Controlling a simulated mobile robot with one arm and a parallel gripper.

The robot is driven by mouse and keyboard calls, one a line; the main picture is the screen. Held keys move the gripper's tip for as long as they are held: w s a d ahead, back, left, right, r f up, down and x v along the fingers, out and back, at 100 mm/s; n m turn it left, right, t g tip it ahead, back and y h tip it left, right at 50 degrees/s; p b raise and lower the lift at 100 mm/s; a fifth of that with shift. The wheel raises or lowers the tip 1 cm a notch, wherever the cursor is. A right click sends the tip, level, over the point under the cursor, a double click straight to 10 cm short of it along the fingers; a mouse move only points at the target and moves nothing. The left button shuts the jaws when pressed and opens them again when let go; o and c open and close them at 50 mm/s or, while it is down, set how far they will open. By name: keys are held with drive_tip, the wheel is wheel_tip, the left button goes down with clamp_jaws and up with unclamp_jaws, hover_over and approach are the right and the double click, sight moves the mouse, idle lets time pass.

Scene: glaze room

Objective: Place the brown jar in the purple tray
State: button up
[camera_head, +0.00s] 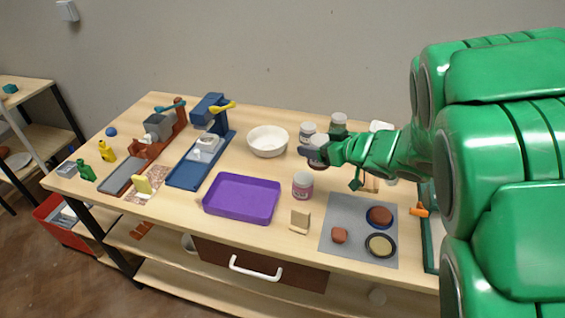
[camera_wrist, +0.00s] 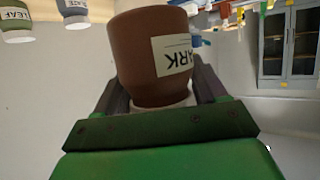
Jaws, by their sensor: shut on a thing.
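The brown jar (camera_wrist: 150,50) fills the middle of the wrist view, with a white label reading "ARK" and a pale lid by my gripper. My gripper (camera_wrist: 150,95) is shut on it, one finger on each side. In the head view my gripper (camera_head: 312,152) holds the jar (camera_head: 318,164) over the table's back half, right of the white bowl; the fingers partly hide it. I cannot tell whether the jar is clear of the table. The purple tray (camera_head: 241,198) lies empty near the front edge, to the left of and nearer than my gripper.
A white bowl (camera_head: 268,141) stands behind the tray. A pink-labelled jar (camera_head: 303,185) stands between jar and tray, to the right. Other jars (camera_head: 308,130) stand behind my gripper. A blue stand (camera_head: 188,173) lies left of the tray, and a grey mat (camera_head: 345,245) lies at right.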

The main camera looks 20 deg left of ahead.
drive_tip(key=s+a+n+g+y, duration=0.1)
drive_tip(key=s+a+n+g, duration=0.35)
drive_tip(key=s, duration=0.55)
drive_tip(key=s+a+n+g, duration=0.35)
drive_tip(key=s+a, duration=0.25)
drive_tip(key=s, duration=0.3)
hover_over(239, 201)
drive_tip(key=shift+f, duration=6.25)
drive_tip(key=shift+f, duration=0.2)
drive_tip(key=o, duration=1.2)
drive_tip(key=shift+o, duration=0.2)
drive_tip(key=shift+r, duration=0.1)
